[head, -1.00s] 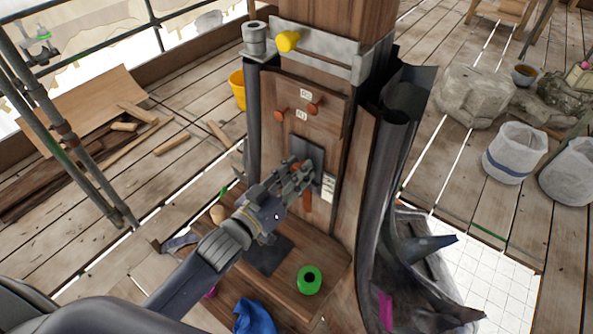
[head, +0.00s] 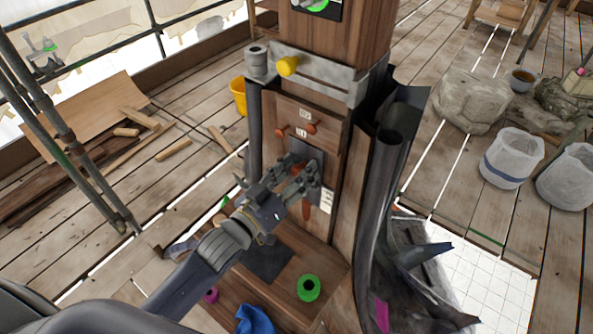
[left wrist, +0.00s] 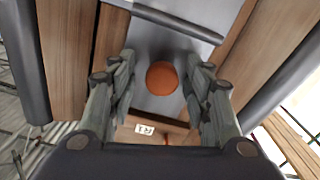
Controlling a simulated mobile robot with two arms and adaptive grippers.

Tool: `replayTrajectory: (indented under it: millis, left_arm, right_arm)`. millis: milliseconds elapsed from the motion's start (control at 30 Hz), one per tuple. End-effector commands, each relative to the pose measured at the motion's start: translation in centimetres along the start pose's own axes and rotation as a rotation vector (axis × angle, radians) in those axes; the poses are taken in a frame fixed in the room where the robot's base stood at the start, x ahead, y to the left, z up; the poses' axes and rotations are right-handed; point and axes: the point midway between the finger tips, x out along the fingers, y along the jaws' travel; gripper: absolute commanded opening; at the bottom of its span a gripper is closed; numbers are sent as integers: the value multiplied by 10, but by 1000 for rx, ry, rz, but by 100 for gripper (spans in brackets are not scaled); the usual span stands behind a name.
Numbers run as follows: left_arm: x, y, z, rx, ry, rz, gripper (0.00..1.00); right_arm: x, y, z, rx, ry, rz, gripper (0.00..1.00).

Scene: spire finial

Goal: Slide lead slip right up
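The lead slip appears to be the grey plate (head: 309,158) on the front of the wooden post; it also shows in the left wrist view (left wrist: 160,45). A round orange knob (left wrist: 162,78) sits on this plate. My left gripper (head: 302,174) is in front of the plate. In the left wrist view its fingers (left wrist: 162,95) are apart, one on each side of the knob, with visible gaps. The fingers hide part of the plate in the head view. A label R1 (left wrist: 145,129) is close to the plate. My right gripper is not in view.
Above the plate are two orange knobs (head: 311,127) and labels, then a metal bracket with a yellow knob (head: 288,66). Dark curled sheets (head: 385,190) flank the post's right. A green roll (head: 309,287) and blue cloth (head: 255,320) lie on the ledge below.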

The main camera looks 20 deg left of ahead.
Motion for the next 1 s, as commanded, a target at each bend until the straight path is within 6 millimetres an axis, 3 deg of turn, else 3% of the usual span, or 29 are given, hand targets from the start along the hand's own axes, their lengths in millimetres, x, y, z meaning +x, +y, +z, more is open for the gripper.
replayTrajectory:
  millis: [267, 700, 1000]
  left_arm:
    - [-10, -1, 3, -1, -6, -2, 46]
    - [-84, 0, 3, -1, -7, -2, 46]
    - [-116, 0, 1, 0, -3, -1, 46]
  right_arm:
    - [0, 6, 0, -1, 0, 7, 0]
    - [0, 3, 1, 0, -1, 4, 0]
    - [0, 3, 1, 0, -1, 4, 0]
